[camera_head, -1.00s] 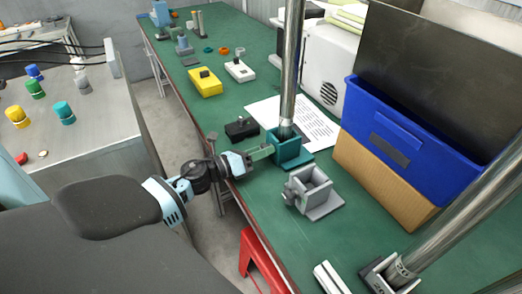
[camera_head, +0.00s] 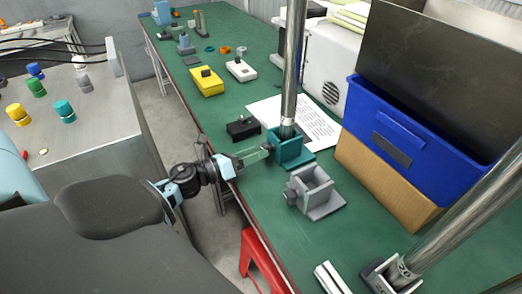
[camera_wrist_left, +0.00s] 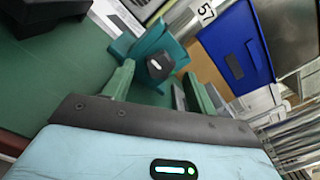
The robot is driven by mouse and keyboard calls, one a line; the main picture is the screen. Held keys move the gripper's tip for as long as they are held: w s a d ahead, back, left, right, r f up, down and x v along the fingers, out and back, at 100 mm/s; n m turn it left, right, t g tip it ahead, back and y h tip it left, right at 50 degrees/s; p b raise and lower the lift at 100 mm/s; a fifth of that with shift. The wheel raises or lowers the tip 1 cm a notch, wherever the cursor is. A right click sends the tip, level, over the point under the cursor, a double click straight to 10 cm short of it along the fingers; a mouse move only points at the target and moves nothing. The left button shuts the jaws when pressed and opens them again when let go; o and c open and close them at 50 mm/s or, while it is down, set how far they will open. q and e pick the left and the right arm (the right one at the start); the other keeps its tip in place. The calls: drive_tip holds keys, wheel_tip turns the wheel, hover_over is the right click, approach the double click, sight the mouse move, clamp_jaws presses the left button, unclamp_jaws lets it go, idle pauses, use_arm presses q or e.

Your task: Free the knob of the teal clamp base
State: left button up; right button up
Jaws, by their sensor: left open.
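The teal clamp base (camera_head: 292,158) stands on the green bench, and an upright steel pole (camera_head: 291,70) rises from it. In the left wrist view the base (camera_wrist_left: 148,42) is ahead of my gripper. Its dark knob (camera_wrist_left: 160,66), with a pale mark, faces the camera. My left gripper (camera_head: 266,149) is at the near left side of the base. In the wrist view its green fingers (camera_wrist_left: 159,74) are open, one on each side of the knob, with gaps visible. In the head view the knob is hard to make out. My right gripper is not in view.
An empty grey clamp base (camera_head: 315,192) stands just in front. A black block (camera_head: 243,128) lies to the left, and a paper sheet (camera_head: 315,125) behind. A blue bin (camera_head: 405,140) and a slanted pole (camera_head: 455,225) occupy the right. Bare bench lies between them.

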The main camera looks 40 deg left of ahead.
use_arm(q)
drive_tip(key=v, duration=0.3)
drive_tip(key=shift+s+a+f, duration=0.1)
drive_tip(key=shift+s+a, duration=0.05)
drive_tip(key=shift+s, duration=0.2)
drive_tip(key=shift+s+a+b, duration=0.2)
drive_tip(key=shift+s+b, duration=0.1)
drive_tip(key=shift+s, duration=0.15)
